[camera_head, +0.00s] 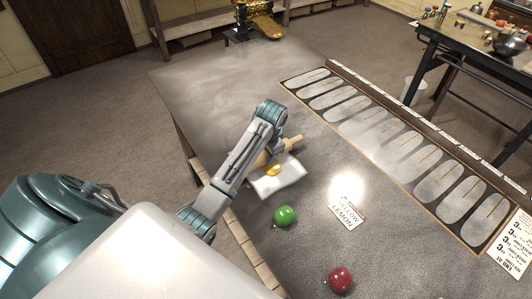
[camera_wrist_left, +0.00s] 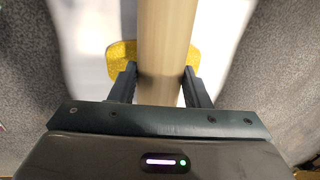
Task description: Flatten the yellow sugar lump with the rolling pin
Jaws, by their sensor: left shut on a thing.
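The wooden rolling pin (camera_head: 293,143) is partly hidden behind my left arm in the head view. In the left wrist view the rolling pin (camera_wrist_left: 166,45) runs lengthwise between the two fingers of my left gripper (camera_wrist_left: 161,88), which is shut on it. The yellow sugar lump (camera_head: 273,170) lies on a white sheet (camera_head: 282,184). In the wrist view the yellow lump (camera_wrist_left: 122,60) shows on both sides of the pin, which covers its middle; I cannot tell whether they touch. My right gripper is not in view.
A green lump (camera_head: 285,215) and a red lump (camera_head: 340,279) lie on the grey table. A "YELLOW LEMON" card (camera_head: 347,212) lies nearby. A long tray of oval moulds (camera_head: 385,140) lines the right side. The far left tabletop (camera_head: 215,80) is clear.

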